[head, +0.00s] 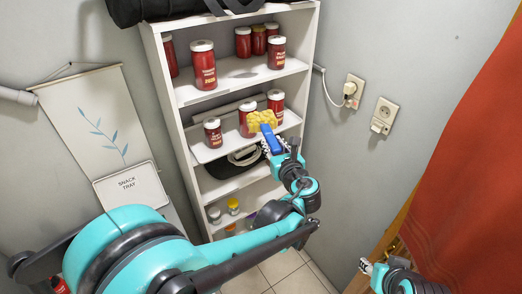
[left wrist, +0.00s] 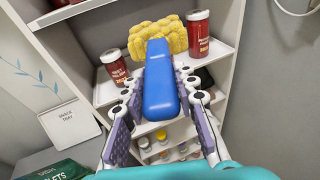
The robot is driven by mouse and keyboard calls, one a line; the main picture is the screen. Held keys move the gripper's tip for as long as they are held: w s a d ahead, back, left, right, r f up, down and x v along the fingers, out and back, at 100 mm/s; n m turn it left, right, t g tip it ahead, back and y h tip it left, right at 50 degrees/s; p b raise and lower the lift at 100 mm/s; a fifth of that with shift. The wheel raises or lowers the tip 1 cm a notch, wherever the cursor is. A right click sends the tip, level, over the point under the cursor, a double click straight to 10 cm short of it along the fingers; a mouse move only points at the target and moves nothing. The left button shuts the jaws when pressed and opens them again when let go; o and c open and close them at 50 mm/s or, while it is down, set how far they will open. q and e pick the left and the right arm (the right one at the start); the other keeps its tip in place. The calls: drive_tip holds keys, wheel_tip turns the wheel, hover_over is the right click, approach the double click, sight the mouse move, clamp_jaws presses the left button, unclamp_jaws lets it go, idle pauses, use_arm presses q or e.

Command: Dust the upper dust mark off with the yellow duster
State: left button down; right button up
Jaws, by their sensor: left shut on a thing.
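The yellow duster has a yellow fluffy head (head: 262,119) and a blue handle (left wrist: 160,85). My left gripper (head: 274,146) is shut on the blue handle, with the yellow head pointing away towards the shelf unit. In the head view the yellow head overlaps the middle shelf, in front of a red jar; whether it touches anything I cannot tell. A faint grey patch, looking like the upper dust mark (head: 243,74), shows on the upper shelf between jars. My right gripper (head: 367,267) is partly in view at the bottom right, its jaws unclear.
Red jars with white lids stand on the upper shelf (head: 203,65) and on the middle shelf (head: 213,132). A black bag (head: 165,8) lies on top of the unit. A snack tray sign (head: 130,190) is at the left, wall sockets (head: 383,113) and a red cloth (head: 465,160) at the right.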

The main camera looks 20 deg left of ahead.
use_arm(q)
drive_tip(key=d+r+m+h+p, duration=0.1)
drive_tip(key=d+r+p, duration=0.3)
drive_tip(key=r+p, duration=0.7)
drive_tip(key=w+a+b, duration=0.5)
drive_tip(key=w+a, duration=0.8)
drive_tip(key=a, duration=0.1)
drive_tip(key=shift+w+a+r+t, duration=0.25)
drive_tip(key=shift+a+r+t, duration=0.05)
drive_tip(key=shift+a, duration=0.1)
use_arm(e)
wheel_tip(320, 180, up, 8)
use_arm(q)
drive_tip(key=shift+f+b, duration=0.6)
drive_tip(key=shift+f, duration=0.1)
use_arm(e)
drive_tip(key=shift+f, duration=0.65)
use_arm(q)
drive_tip(key=shift+a, duration=0.1)
